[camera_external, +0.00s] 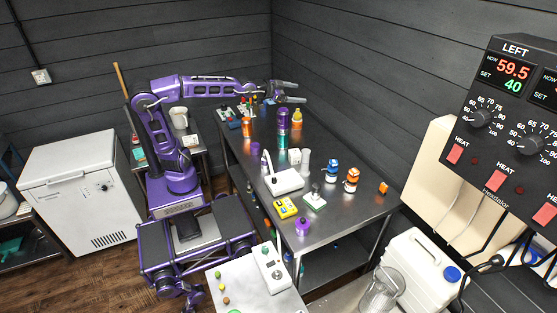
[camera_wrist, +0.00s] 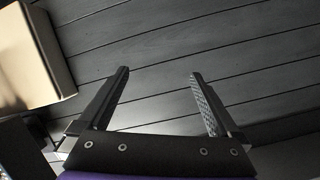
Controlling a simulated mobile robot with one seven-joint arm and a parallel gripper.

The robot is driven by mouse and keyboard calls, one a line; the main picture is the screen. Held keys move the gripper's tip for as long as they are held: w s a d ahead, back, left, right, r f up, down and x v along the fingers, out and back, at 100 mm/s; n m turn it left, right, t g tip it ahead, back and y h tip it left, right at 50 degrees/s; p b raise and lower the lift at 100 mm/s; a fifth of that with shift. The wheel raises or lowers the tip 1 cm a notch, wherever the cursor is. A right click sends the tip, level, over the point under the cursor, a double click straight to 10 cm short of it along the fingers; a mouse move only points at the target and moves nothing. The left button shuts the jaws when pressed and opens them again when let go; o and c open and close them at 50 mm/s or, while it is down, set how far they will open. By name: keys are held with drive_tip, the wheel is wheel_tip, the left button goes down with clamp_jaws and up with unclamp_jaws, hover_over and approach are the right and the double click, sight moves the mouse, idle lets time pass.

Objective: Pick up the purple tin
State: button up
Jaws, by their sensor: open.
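Several purple things stand on the metal table (camera_external: 335,217). Toward the back, a purple cylinder (camera_external: 283,113) that looks like a tin stands with green and more purple below it; I cannot tell if these are stacked. A small purple item (camera_external: 303,226) is at the front edge, and a slim purple-topped item (camera_external: 256,149) is at the left edge. I cannot tell for sure which is the tin. My gripper (camera_external: 299,92) is raised above the far end of the table, open and empty. In the wrist view my gripper (camera_wrist: 160,90) shows two parted fingers facing the dark wall.
A white device (camera_external: 286,182), a yellow box (camera_external: 286,207), blue (camera_external: 332,170) and orange (camera_external: 351,179) items crowd the table. Orange-topped bottles (camera_external: 297,118) stand near the purple cylinder. Dark plank walls (camera_external: 350,70) close off the back and right.

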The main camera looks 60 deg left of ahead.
drive_tip(key=w+r+t+h+b, duration=0.1)
drive_tip(key=w+r+t, duration=0.3)
drive_tip(key=w+r, duration=0.4)
drive_tip(key=a+n+y+b, duration=0.1)
drive_tip(key=a+n+y, duration=0.2)
drive_tip(key=a, duration=0.6)
drive_tip(key=s+d+f+g+h+b, duration=0.1)
drive_tip(key=d+f+h, duration=0.1)
drive_tip(key=d+f, duration=0.5)
drive_tip(key=s+d+f+h, duration=0.2)
drive_tip(key=d+f+h, duration=0.1)
drive_tip(key=d+f, duration=0.4)
drive_tip(key=m+g+h+b, duration=0.3)
drive_tip(key=m+g+h, duration=0.2)
drive_tip(key=m+g, duration=0.1)
approach(302, 227)
drive_tip(key=w+f, duration=0.3)
drive_tip(key=shift+w+a+f, duration=0.25)
drive_tip(key=shift+d+f, duration=0.1)
drive_tip(key=shift+f, duration=0.05)
drive_tip(key=b+x, duration=0.1)
drive_tip(key=x, duration=0.6)
drive_tip(key=shift+d, duration=0.1)
